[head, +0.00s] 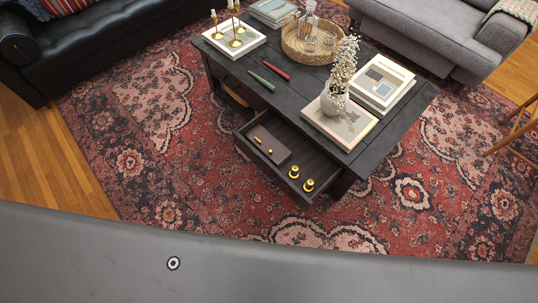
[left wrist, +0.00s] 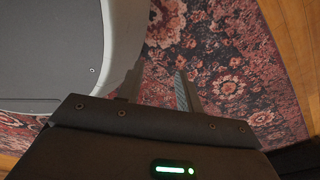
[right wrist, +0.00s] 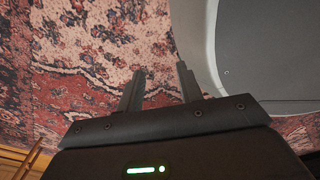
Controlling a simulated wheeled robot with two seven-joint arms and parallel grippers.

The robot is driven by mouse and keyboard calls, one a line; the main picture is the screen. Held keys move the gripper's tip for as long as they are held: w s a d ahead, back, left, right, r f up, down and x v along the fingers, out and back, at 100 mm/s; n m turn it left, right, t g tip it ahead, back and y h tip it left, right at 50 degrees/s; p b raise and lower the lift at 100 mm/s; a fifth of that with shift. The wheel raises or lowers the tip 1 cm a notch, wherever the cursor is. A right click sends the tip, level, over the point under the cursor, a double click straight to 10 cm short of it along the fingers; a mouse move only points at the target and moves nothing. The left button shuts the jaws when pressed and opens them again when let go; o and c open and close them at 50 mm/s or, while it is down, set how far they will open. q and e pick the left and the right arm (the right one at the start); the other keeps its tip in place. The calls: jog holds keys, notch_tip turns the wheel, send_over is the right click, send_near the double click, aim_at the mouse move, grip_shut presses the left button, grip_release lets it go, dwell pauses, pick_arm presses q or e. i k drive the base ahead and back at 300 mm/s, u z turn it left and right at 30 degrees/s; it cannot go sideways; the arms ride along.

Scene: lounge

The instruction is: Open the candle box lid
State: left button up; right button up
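A dark flat box (head: 268,143), which looks like the candle box, lies in the open drawer (head: 313,153) of the black coffee table (head: 285,85). Small gold pieces show on the box's left part; its lid looks closed, though it is small in the head view. My left gripper (left wrist: 158,70) shows only in the left wrist view, open and empty above the rug beside my base. My right gripper (right wrist: 160,68) shows only in the right wrist view, also open and empty above the rug. Both are away from the box and out of the head view.
Gold-and-black cylinders (head: 301,178) stand in the drawer's right end. On the tabletop are green and red candles (head: 262,81), a flower vase (head: 334,101), books (head: 382,82), a wicker tray (head: 311,43) and candlesticks (head: 237,35). Bare rug (head: 180,180) lies before the table.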

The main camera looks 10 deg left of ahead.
aim_at(273, 149)
jog(key=k, duration=1.2)
jog(key=u, duration=0.5)
jog(key=i, duration=0.65)
jog(key=u, duration=0.45)
jog(key=i, duration=0.8)
jog(key=z, duration=0.85)
jog(key=i, duration=0.65)
jog(key=z, duration=0.8)
